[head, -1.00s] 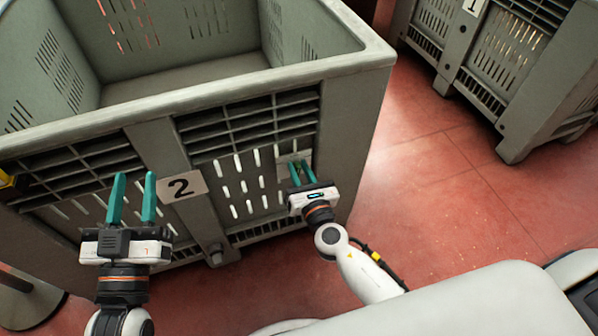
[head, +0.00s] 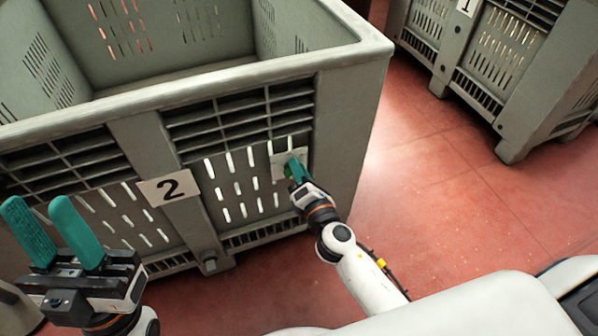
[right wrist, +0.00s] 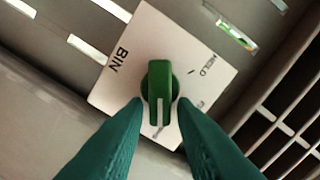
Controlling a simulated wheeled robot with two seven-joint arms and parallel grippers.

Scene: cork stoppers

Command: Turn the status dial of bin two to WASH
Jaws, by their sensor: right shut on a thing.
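Bin two (head: 230,90) is a large grey slatted crate with a white "2" label (head: 168,188) on its front. A white plate (head: 278,160) at the front's right side carries the green status dial (right wrist: 159,80). My right gripper (head: 296,170) is shut on the dial's knob, one teal finger on each side in the right wrist view (right wrist: 159,105). The knob's white line points down in that view, towards a mark partly covered by the knob. "BIN" and "HOLD" are readable on the plate; other lettering is cut off or hidden by the fingers. My left gripper (head: 40,208) is open and empty before the bin.
Another grey crate labelled "1" (head: 490,60) stands at the upper right. Red floor (head: 430,200) lies clear between the two crates. Bin two's slatted front stands close to both grippers.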

